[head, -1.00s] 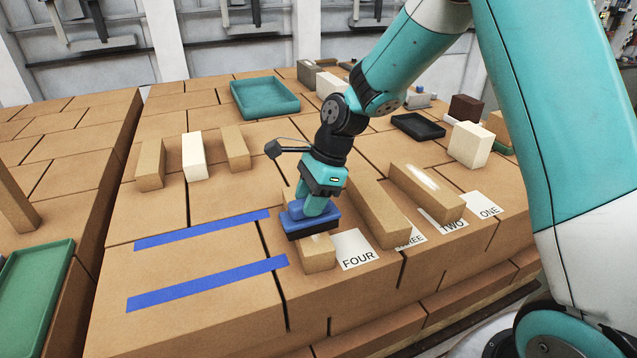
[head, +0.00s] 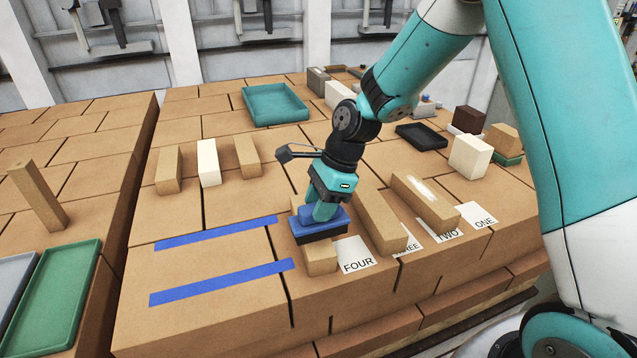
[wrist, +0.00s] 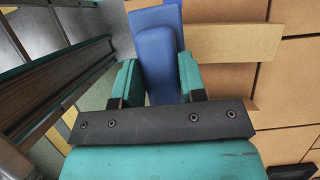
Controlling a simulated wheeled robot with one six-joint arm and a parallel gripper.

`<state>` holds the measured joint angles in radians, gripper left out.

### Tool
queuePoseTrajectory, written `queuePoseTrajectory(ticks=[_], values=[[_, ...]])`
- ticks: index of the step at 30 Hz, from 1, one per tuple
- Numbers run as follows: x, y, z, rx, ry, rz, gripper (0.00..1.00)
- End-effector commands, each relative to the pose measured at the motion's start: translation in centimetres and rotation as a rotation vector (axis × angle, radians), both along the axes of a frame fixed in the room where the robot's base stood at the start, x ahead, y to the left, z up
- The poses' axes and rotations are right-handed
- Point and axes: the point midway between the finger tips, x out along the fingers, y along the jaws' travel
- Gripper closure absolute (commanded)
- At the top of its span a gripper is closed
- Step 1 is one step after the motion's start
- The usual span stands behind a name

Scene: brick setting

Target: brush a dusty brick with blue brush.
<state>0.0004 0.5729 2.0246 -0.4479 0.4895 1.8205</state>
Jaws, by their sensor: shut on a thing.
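My gripper (head: 323,210) is shut on the blue brush (head: 321,228). The brush has a blue body and dark bristles, and it rests on or just over a tan brick (head: 319,259) beside the FOUR card (head: 356,254). The brush hides the middle of that brick; I cannot tell if dust lies under it. In the wrist view the brush (wrist: 156,60) sits between the teal fingers, with the tan brick (wrist: 232,43) reaching out to the right. A tan brick with a whitish dusty patch (head: 424,201) lies near the TWO card (head: 446,232). Another tan brick (head: 380,222) lies between them, by the THREE card (head: 407,243).
Two blue tape strips (head: 222,284) mark a bare area on the left. Two tan bricks and a white brick (head: 208,163) stand behind it. A teal tray (head: 276,117), a black tray (head: 420,144) and a cream block (head: 469,157) sit farther back. A green tray (head: 56,299) is at left.

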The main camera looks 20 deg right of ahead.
Motion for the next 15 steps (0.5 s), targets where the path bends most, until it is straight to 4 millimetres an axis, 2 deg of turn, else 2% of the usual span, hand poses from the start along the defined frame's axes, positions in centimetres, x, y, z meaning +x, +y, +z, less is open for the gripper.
queuePoseTrajectory(ticks=[1,6,15], values=[[0.0,-0.1,1.0,0.0,0.0,-0.002,0.92],[0.0,-0.3,2.3,0.0,0.0,-0.004,0.92],[0.0,-0.3,2.5,0.0,0.0,-0.004,0.92]])
